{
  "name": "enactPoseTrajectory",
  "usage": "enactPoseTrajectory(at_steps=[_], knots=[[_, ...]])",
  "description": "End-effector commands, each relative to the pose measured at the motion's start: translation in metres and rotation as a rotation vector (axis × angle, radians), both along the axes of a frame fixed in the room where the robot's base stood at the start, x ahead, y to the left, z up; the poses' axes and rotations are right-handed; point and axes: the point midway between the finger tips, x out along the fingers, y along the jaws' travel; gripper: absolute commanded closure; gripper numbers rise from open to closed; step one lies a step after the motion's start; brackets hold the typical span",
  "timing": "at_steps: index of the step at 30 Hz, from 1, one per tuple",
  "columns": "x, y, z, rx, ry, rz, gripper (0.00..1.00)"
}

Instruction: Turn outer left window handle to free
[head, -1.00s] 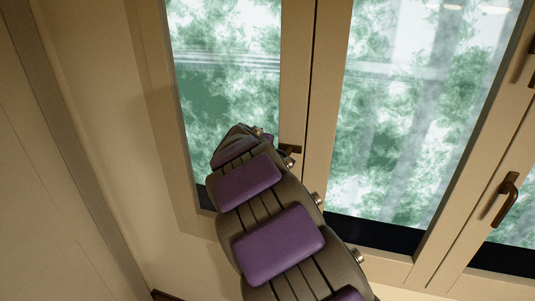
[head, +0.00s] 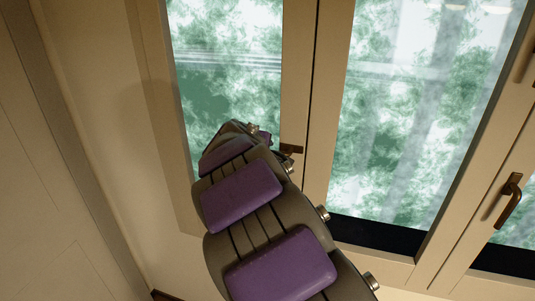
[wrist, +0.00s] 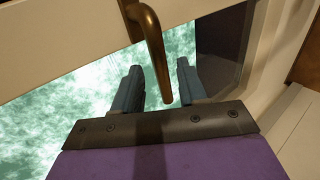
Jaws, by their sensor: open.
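The outer left window handle (head: 292,149) is a dark bronze lever on the left window's cream frame; in the head view only part of it shows beside my arm. In the wrist view the handle (wrist: 153,50) is a bent bronze bar, running down from the frame at the top. My gripper (wrist: 159,66) is open, with two blue-grey fingers, one on each side of the handle's bar in the picture. Whether the fingers touch the handle cannot be told. In the head view my gripper is hidden behind my arm.
A second bronze handle (head: 509,198) sits on the window frame at the right. Window glass (head: 395,110) fills the middle. A plain wall (head: 90,120) stands close on the left. A dark strip (head: 375,233) runs along the bottom of the middle pane.

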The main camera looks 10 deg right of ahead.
Motion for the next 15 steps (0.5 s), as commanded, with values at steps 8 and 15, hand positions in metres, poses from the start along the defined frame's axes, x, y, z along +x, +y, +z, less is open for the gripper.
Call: enactPoseTrajectory(at_steps=[8, 15], knots=[[-0.046, 0.024, 0.036, 0.001, -0.005, 0.004, 0.58], [-0.079, 0.039, 0.060, 0.001, -0.004, 0.004, 0.58]])
